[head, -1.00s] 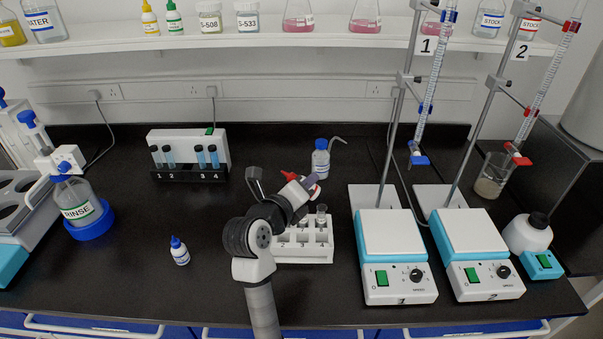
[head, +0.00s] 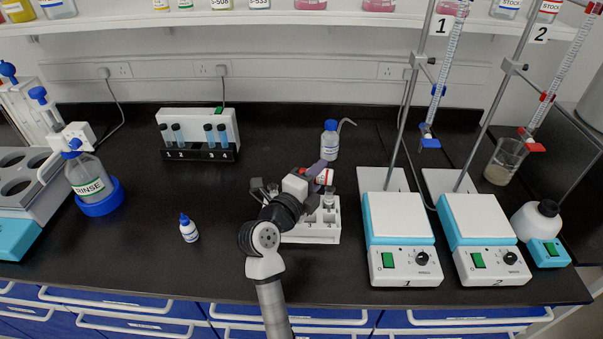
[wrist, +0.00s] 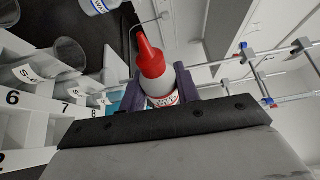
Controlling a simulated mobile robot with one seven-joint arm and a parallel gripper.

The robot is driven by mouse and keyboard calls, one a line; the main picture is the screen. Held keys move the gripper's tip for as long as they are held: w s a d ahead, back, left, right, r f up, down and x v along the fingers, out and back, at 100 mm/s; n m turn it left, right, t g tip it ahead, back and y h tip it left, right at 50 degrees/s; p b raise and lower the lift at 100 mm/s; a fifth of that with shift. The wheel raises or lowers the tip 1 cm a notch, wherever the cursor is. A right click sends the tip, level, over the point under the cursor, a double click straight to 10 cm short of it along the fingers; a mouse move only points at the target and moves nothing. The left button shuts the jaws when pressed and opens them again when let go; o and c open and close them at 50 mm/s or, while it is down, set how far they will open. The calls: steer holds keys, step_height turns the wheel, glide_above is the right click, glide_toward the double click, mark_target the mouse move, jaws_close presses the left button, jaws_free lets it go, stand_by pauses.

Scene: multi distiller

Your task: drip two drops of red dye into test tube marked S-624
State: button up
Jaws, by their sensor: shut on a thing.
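My gripper (head: 320,172) is shut on a small white dropper bottle (wrist: 161,88) with a red cap and nozzle and a red-and-white label. In the head view the bottle (head: 323,177) is partly hidden by the fingers. It is held above the white tube rack (head: 315,237), near its back right. Clear glass tubes stand in the rack, one (head: 328,199) below the bottle. In the wrist view, a tube (wrist: 68,50) at left carries a label starting "S-6"; the rest is unreadable. Rack numbers 6, 7 and 8 show there. I cannot tell which tube is S-624.
A blue-capped dropper bottle (head: 189,229) stands left of my arm. A rack (head: 200,153) with blue-filled tubes stands behind, and a blue-capped wash bottle (head: 329,141) behind the gripper. Two stirrer plates (head: 398,218) with burette stands are at right.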

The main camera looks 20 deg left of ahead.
steer(key=shift+n, duration=0.6)
steer(key=r+n+t, duration=0.1)
steer(key=r+n, duration=0.1)
steer(key=n, duration=0.1)
steer(key=shift+a+n+t, duration=0.2)
steer(key=shift+n+t, duration=0.1)
steer(key=shift+t, duration=0.1)
steer(key=shift+f, duration=0.1)
stand_by(1.9)
steer(key=f+m+g, duration=0.1)
steer(key=m, duration=0.2)
steer(key=f+m+g, duration=0.1)
steer(key=f+m, duration=0.1)
steer(key=m, duration=0.1)
steer(key=shift+d+f, duration=0.2)
